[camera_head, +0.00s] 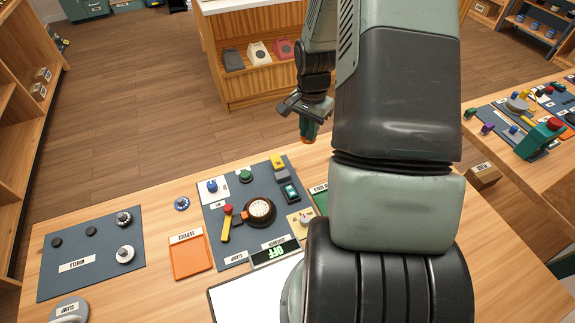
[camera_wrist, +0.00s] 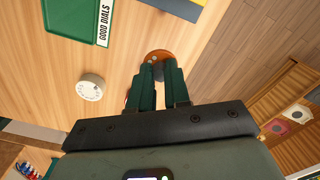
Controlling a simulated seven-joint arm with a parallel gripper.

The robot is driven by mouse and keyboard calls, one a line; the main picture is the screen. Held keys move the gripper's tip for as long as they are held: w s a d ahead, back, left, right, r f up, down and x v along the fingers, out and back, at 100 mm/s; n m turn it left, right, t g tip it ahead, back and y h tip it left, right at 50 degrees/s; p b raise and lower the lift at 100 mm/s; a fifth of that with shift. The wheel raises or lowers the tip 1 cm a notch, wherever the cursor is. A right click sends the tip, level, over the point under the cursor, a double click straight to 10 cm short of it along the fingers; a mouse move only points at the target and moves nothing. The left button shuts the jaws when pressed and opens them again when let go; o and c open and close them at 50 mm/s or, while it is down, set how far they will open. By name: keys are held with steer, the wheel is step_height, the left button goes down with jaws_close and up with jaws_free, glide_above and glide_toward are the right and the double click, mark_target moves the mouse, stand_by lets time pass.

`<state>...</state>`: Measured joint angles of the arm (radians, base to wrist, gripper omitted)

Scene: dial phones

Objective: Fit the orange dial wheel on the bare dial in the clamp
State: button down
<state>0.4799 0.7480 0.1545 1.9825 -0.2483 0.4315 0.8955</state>
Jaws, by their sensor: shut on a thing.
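My gripper (camera_head: 308,133) is raised beyond the far edge of the bench in the head view, well away from the clamp. It is shut on the orange dial wheel (camera_wrist: 157,55), which shows at the fingertips (camera_wrist: 160,80) in the wrist view; the fingers hide part of it. In the head view only a small orange bit of the wheel (camera_head: 308,140) shows under the fingers. The dial in the clamp (camera_head: 260,211) has a pale round face in a dark body on the blue-grey mat. A yellow lever with a red end (camera_head: 226,223) is beside it.
An orange tray (camera_head: 190,272) and a blue wheel (camera_head: 182,203) lie left of the clamp mat. A wheels mat (camera_head: 90,240) is farther left. In the wrist view, a white round piece (camera_wrist: 90,87) lies near the green good-dials tray (camera_wrist: 66,24).

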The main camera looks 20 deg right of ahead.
steer(key=s+a+r, duration=0.2)
steer(key=s+a, duration=0.2)
steer(key=a, duration=0.6)
steer(key=n, duration=0.1)
glide_toward(259, 209)
step_height(259, 209, down, 6)
steer(key=shift+r, duration=0.15)
steer(key=c, duration=1.1)
jaws_free()
steer(key=shift+f, duration=0.2)
step_height(259, 209, up, 12)
steer(key=shift+r, duration=0.25)
